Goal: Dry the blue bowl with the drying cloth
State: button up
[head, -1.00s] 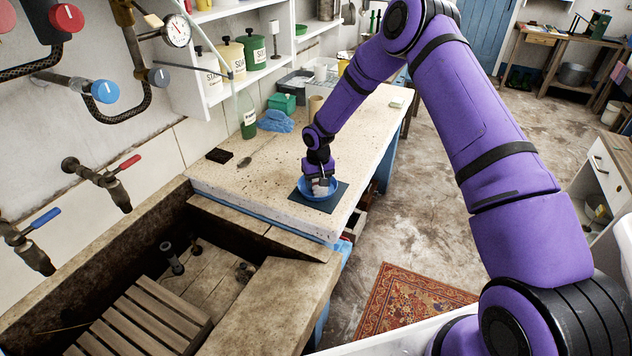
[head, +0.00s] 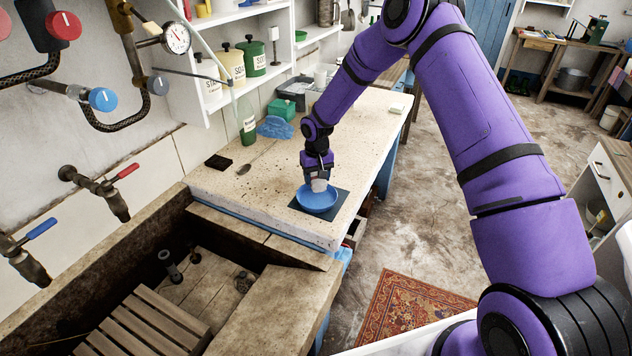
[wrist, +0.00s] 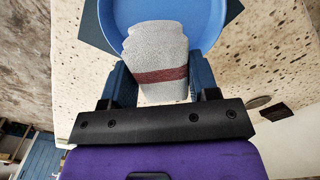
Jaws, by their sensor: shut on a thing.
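The blue bowl (head: 316,203) stands upright on a dark square mat (head: 340,203) near the front end of the stone counter. It also shows in the wrist view (wrist: 207,22), beyond the cloth. My gripper (head: 319,180) is shut on the drying cloth (wrist: 160,58), a folded light grey cloth with a dark red stripe. The cloth hangs between my fingers over the bowl's back edge in the head view. I cannot tell whether it touches the bowl. The bowl's inside shows no other thing.
The stone trough (head: 130,270) with a slatted wooden rack (head: 150,325) lies at the front left. A dark block (head: 218,162), a blue rag (head: 275,127), a green box (head: 281,109) and a green bottle (head: 247,125) are on the counter. Its middle is mostly clear.

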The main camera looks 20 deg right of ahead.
jog(key=shift+s+a+r, duration=0.1)
jog(key=shift+r, duration=1.7)
